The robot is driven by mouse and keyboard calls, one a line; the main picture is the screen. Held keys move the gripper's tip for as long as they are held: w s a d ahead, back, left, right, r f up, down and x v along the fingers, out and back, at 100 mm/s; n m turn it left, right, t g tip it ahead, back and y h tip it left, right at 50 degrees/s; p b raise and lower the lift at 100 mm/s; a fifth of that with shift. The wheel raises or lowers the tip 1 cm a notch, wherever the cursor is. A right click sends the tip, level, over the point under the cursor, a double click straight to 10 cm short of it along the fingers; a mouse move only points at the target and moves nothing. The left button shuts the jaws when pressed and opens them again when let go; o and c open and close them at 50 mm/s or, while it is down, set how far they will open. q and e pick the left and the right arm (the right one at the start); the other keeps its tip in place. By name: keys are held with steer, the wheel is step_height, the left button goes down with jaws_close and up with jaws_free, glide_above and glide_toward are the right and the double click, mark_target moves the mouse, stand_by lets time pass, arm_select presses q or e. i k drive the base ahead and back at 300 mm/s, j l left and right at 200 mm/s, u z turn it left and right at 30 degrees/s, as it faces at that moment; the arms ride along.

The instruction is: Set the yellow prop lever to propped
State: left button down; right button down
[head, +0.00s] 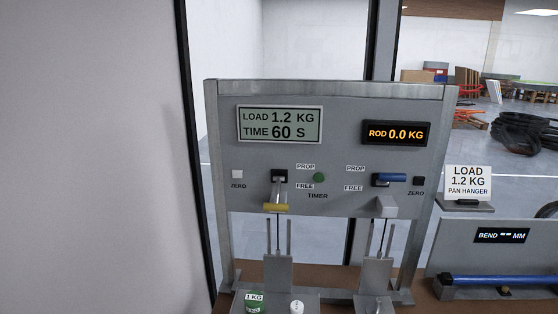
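The yellow prop lever (276,207) is on the left side of the grey test frame's panel (335,150). Its yellow grip hangs below a dark pivot slot, lower than the FREE label (305,186). The PROP label (306,167) is above that label, to the right of the slot. Neither of my grippers shows in the head view.
A blue lever (392,178) is on the panel's right, with a green timer button (319,177) between the levers. Below the yellow lever, a pan holds a green 1 KG weight (255,301) and a white piece (297,306). A bend gauge (501,236) stands right.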

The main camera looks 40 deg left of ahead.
mark_target(267, 207)
steer(key=i+l, duration=0.15)
steer(key=l, duration=0.15)
steer(key=i+l, duration=0.1)
steer(key=l, duration=0.2)
steer(key=u, duration=2.2)
